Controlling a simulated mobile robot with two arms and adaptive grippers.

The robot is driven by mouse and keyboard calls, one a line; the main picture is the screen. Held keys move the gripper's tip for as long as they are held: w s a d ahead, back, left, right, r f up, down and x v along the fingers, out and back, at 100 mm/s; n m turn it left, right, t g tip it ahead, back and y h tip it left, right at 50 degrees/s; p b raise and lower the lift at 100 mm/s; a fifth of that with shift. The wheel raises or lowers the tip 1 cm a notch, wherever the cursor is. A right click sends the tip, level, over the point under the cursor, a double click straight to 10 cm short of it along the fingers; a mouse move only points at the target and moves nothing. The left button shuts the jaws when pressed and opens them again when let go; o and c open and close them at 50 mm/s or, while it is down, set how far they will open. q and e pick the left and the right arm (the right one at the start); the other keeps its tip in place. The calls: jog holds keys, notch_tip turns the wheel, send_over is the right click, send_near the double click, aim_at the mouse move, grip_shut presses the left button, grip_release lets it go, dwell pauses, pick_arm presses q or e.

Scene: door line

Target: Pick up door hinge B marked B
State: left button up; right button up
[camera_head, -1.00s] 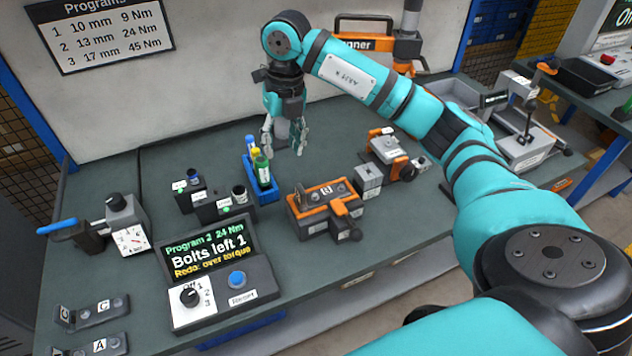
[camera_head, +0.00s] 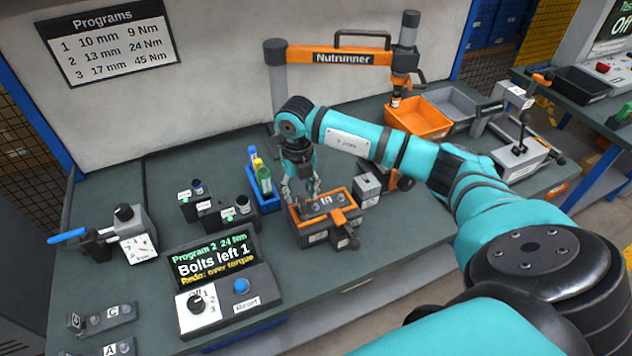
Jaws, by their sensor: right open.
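A grey hinge (camera_head: 327,201) lies in the orange and dark fixture (camera_head: 318,236) at the middle of the bench. Its small white label seems to bear a B, but it is too small to be sure. My right gripper (camera_head: 312,193) points down, open, over the left end of this hinge and hides part of it. I cannot tell whether the fingers touch the hinge. My left gripper is out of view.
Hinges marked C (camera_head: 104,316) and A (camera_head: 118,347) lie at the lower left. A blue bottle rack (camera_head: 263,200) stands close left of my gripper. The program display (camera_head: 214,262) reads "Bolts left 1". An orange nutrunner (camera_head: 345,57) stands behind, beside an orange bin (camera_head: 425,122).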

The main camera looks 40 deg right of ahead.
aim_at(301, 198)
jog(key=f+p, duration=0.1)
jog(key=f, duration=0.3)
jog(key=shift+d, duration=0.2)
grip_shut()
